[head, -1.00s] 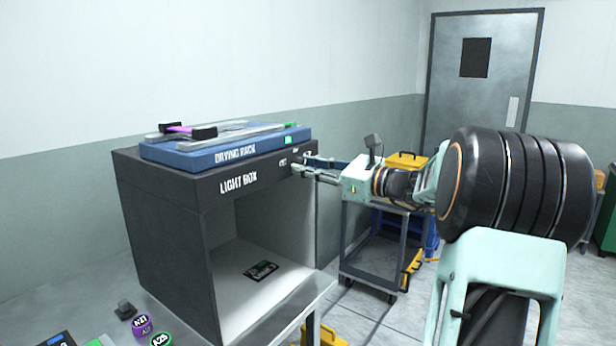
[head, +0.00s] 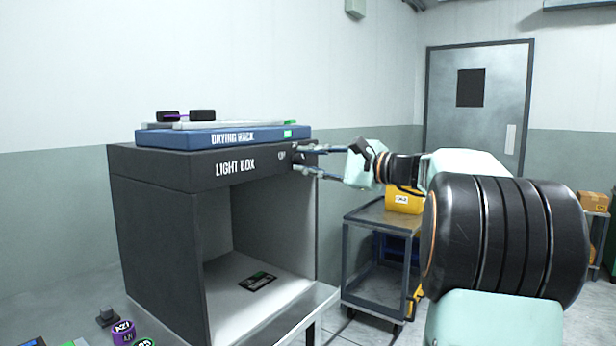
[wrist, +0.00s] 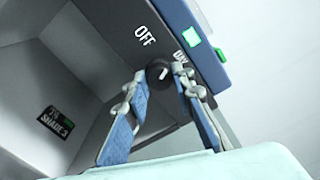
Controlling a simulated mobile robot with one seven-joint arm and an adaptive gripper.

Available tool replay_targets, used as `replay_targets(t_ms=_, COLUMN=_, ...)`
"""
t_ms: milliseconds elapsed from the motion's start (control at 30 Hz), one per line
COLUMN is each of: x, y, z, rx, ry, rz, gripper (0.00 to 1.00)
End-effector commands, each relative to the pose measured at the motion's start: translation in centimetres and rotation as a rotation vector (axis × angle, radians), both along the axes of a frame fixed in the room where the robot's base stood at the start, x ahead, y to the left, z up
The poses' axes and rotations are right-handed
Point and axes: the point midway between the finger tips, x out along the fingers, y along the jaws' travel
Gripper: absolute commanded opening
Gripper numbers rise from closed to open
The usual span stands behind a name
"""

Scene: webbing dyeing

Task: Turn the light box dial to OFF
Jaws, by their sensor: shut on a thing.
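The black light box (head: 160,235) stands on the bench with "LIGHT BOX" on its upper front edge. Its round dark dial (wrist: 158,71), with a short white mark, is at the right end of that edge. In the wrist view, the word OFF is above left of the dial and another label, apparently DAY, is to its right. My gripper (head: 305,162) reaches in from the right; in the wrist view (wrist: 160,88) its blue-padded fingers are shut on the dial, one on each side. The head view hides most of the dial behind the fingers.
A blue drying rack (head: 185,140) lies on top of the light box. A dark shade card (wrist: 60,122) lies inside the box. A grey cart (head: 375,215) with a yellow bin (head: 403,202) stands behind my arm. Small labelled jars (head: 124,333) are at front left.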

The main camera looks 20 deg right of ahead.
Motion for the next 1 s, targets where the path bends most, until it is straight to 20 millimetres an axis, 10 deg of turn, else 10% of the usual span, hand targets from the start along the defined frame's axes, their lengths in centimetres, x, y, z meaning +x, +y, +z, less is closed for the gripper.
replay_targets(t_ms=1000, x=-0.01, y=-0.04, z=-0.02, rx=-0.408, ry=-0.233, rz=0.001, gripper=0.0)
